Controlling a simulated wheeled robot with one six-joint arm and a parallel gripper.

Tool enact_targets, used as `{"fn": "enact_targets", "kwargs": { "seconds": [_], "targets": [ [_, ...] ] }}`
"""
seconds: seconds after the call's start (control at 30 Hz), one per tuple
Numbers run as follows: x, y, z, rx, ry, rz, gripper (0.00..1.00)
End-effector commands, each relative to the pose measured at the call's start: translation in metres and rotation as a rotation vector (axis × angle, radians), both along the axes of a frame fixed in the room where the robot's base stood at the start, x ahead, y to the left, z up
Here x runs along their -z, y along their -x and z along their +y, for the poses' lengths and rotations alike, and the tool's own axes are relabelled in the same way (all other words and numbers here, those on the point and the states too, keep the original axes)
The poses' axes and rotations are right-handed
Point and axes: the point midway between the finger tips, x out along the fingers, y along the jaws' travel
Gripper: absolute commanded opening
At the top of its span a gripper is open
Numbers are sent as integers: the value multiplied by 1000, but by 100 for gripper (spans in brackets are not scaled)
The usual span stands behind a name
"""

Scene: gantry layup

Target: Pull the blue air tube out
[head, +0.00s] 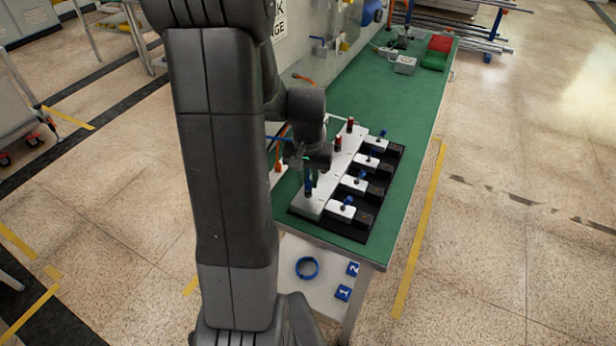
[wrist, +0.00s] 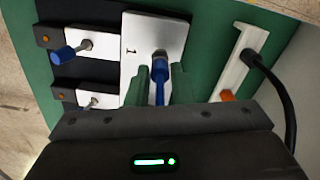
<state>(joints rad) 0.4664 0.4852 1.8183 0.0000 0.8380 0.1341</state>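The blue air tube (wrist: 159,92) stands up from a fitting (wrist: 160,57) on a white plate (wrist: 143,35) in the wrist view. My gripper (wrist: 160,72) points at it, with one green finger on each side. Narrow gaps show between the tube and both fingers, so the gripper looks open around it. In the head view my gripper (head: 313,172) is over the near end of the white plate (head: 325,178), just above a blue fitting (head: 308,188). My arm hides part of this area, and the tube's upper end is hidden by my gripper.
Clamps with blue knobs (head: 348,201) line the plate's right side. Red fittings (head: 338,143) stand farther along it. In the wrist view a white bracket (wrist: 237,60) with a black cable (wrist: 272,75) is to the right.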

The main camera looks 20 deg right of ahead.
Motion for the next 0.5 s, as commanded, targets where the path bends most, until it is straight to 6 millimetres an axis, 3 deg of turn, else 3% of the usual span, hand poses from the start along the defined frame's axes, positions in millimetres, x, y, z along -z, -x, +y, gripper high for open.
{"fn": "enact_targets", "kwargs": {
  "seconds": [0.03, 0.1, 0.23, 0.27, 0.33, 0.5],
  "targets": [
    [0, 0, 0, 0, 0, 0, 10],
    [0, 0, 0, 0, 0, 0, 0],
    [0, 0, 0, 0, 0, 0, 0],
    [0, 0, 0, 0, 0, 0, 11],
    [0, 0, 0, 0, 0, 0, 0],
    [-1, 0, 0, 0, 0, 0, 0]
  ]
}}
